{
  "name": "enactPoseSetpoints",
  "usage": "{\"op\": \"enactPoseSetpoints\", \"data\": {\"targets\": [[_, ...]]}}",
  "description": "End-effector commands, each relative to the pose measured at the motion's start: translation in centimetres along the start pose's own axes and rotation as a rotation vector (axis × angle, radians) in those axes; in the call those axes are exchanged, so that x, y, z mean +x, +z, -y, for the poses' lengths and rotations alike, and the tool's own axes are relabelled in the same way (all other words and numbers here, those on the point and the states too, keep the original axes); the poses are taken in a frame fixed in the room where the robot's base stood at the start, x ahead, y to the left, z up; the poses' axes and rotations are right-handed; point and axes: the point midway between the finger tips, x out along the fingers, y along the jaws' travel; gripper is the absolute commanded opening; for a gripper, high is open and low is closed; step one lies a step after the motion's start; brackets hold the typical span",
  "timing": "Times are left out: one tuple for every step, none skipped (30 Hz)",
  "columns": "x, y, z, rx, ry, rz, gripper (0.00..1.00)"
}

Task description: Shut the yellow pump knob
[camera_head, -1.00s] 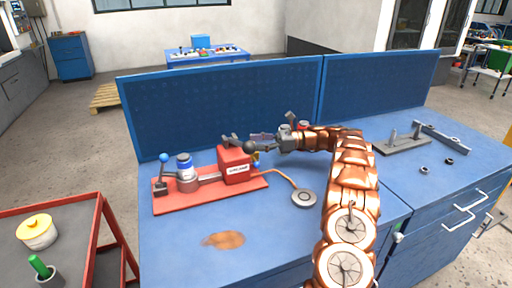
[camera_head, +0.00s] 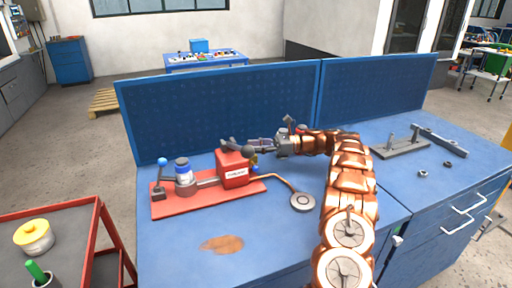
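The pump (camera_head: 233,172) is a red box with a white label on a red base plate on the blue bench. My gripper (camera_head: 250,147) reaches in from the right, beside the top right of the red box, just above the yellow part. Its fingers point left, and dark parts overlap there. I cannot tell whether it touches the knob or how far its fingers are apart.
A blue-topped lever (camera_head: 162,162) and a blue-and-white cylinder (camera_head: 183,172) stand on the plate's left part. A hose runs to a grey disc (camera_head: 303,202). A blue panel (camera_head: 225,105) rises behind. The bench front is clear beside a brown stain (camera_head: 222,244).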

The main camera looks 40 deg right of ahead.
Motion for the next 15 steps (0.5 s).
{"op": "enactPoseSetpoints", "data": {"targets": [[-0.03, -0.01, -0.02, 0.001, -0.001, 0.0, 0.0], [-0.03, -0.01, -0.02, 0.001, -0.002, 0.0, 0.0], [-0.03, 0.01, -0.03, 0.001, -0.004, 0.0, 0.0], [-0.02, 0.03, -0.03, 0.001, -0.006, 0.0, 0.0], [-0.02, 0.05, -0.04, 0.001, -0.008, 0.0, 0.0], [0.0, 0.06, -0.06, 0.0, -0.012, 0.0, 0.0], [0.02, 0.07, -0.08, 0.0, -0.016, 0.0, 0.0], [0.03, 0.05, -0.09, 0.001, -0.02, 0.0, 0.0], [0.02, 0.04, -0.11, 0.002, -0.027, 0.001, 0.0], [0.01, 0.04, -0.14, 0.003, -0.033, 0.002, 0.0], [0.04, 0.02, -0.16, 0.004, -0.039, 0.002, 0.0], [0.11, 0.02, -0.2, 0.005, -0.048, 0.002, 0.0], [0.04, 0.07, -0.19, 0.003, -0.057, 0.001, 0.0], [0.04, 0.13, -0.19, 0.001, -0.066, 0.001, 0.0], [0.11, 0.14, -0.22, 0.002, -0.076, -0.001, 0.0]]}}
